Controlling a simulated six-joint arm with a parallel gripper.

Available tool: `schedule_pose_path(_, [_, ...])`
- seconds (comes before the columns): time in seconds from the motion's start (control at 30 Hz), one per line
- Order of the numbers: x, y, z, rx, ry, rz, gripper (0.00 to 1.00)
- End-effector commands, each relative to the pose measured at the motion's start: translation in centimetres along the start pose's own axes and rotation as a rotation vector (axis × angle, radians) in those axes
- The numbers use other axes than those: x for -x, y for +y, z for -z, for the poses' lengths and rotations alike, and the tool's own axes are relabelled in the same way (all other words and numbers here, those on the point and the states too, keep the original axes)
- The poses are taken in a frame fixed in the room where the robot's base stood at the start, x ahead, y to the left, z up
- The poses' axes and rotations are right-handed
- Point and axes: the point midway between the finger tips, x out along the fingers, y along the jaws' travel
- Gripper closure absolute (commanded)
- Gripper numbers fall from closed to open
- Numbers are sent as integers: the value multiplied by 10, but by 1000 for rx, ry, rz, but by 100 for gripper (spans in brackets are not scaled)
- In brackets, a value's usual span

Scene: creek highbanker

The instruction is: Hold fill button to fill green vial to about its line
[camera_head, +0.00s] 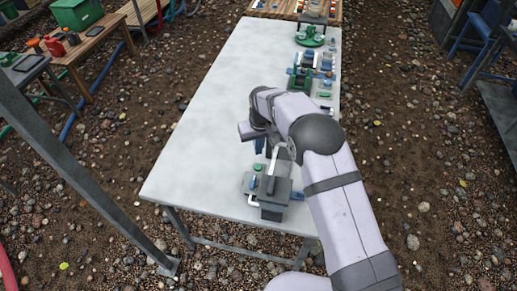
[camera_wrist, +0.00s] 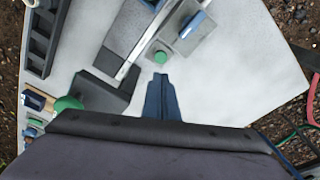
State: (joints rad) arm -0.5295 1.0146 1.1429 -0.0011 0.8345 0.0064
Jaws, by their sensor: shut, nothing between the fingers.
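A round green button (camera_wrist: 159,58) sits on a grey plate (camera_wrist: 188,48) in the wrist view. My gripper (camera_wrist: 161,77) is shut and empty, its blue fingertips just short of the button in the picture. I cannot tell if they touch it. In the head view the grey station (camera_head: 272,193) stands at the table's near end, partly behind my arm. A small green piece (camera_head: 257,167) shows at its far left side. I cannot clearly make out the green vial, its line or its liquid level in either view.
A blue cylinder (camera_wrist: 194,24) lies on the plate beside the button, near a metal bar (camera_wrist: 137,52) and dark blocks (camera_wrist: 103,92). A green round part (camera_wrist: 68,103) is at left. The pale table (camera_head: 205,120) is clear left of my arm; several small items line its far right.

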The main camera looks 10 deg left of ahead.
Motion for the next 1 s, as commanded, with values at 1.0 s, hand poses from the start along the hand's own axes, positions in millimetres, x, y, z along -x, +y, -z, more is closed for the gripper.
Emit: schedule_pose_path(1.0, [-67,0,-10,0,0,0,100])
